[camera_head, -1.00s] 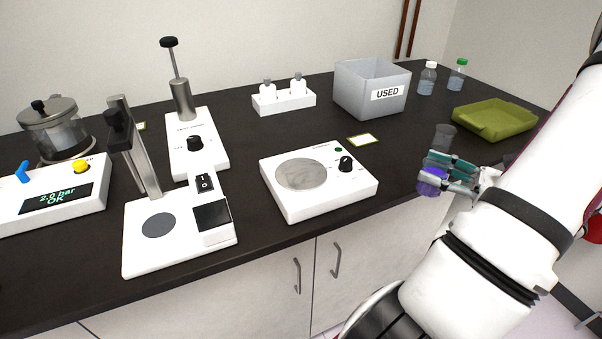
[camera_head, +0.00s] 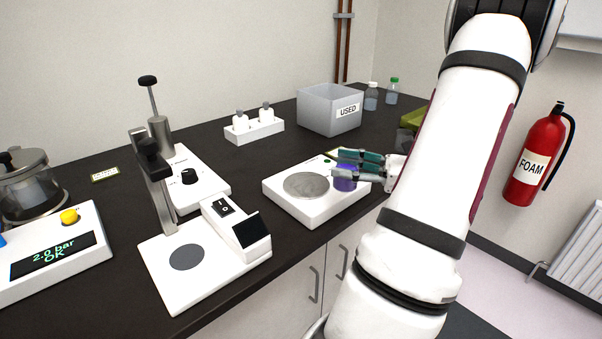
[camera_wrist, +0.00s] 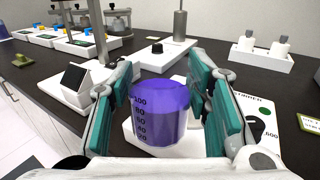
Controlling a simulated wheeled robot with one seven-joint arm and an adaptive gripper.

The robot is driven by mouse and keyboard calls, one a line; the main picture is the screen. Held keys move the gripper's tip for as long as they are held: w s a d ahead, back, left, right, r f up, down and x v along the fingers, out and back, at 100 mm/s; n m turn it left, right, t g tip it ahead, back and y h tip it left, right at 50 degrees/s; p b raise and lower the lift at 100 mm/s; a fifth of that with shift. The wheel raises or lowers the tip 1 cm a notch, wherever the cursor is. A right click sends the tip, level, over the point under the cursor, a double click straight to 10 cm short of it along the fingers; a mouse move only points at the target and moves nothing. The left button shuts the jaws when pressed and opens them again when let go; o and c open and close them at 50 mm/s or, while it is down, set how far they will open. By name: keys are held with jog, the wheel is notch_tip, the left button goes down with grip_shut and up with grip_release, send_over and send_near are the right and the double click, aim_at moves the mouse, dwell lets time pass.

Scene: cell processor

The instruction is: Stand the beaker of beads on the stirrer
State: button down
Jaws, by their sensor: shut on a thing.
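The beaker of beads is purple with volume marks. It stands upright between my fingers in the wrist view (camera_wrist: 160,112) and shows partly in the head view (camera_head: 345,180). My gripper (camera_head: 350,166) is shut on its sides, with teal finger pads seen in the wrist view (camera_wrist: 165,105). The stirrer is a white box (camera_head: 313,213) with a round metal plate (camera_head: 305,185). The beaker overlaps the stirrer's right part in the head view, beside the bare plate. In the wrist view the beaker hides much of the stirrer (camera_wrist: 190,149). I cannot tell the gap beneath the beaker.
A white weighing-like device with a post (camera_head: 185,260) stands left of the stirrer. A bottle rack (camera_head: 255,132) and a grey USED bin (camera_head: 328,110) stand behind.

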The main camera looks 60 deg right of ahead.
send_over(308, 184)
jog(key=s, duration=0.1)
jog(key=shift+s+a+f, duration=0.1)
jog(key=shift+a+f, duration=0.1)
jog(key=shift+f, duration=0.3)
jog(key=shift+w+d, duration=0.1)
jog(key=shift+w, duration=0.6)
jog(key=shift+w+d+f+b, duration=0.1)
jog(key=shift+f+b, duration=0.35)
jog(key=shift+f, duration=1.35)
jog(key=shift+f, duration=0.1)
jog(key=c, duration=0.9)
grip_release()
jog(key=shift+o, duration=0.2)
jog(key=shift+s, duration=0.2)
jog(key=v, duration=1.1)
jog(key=shift+s, duration=0.35)
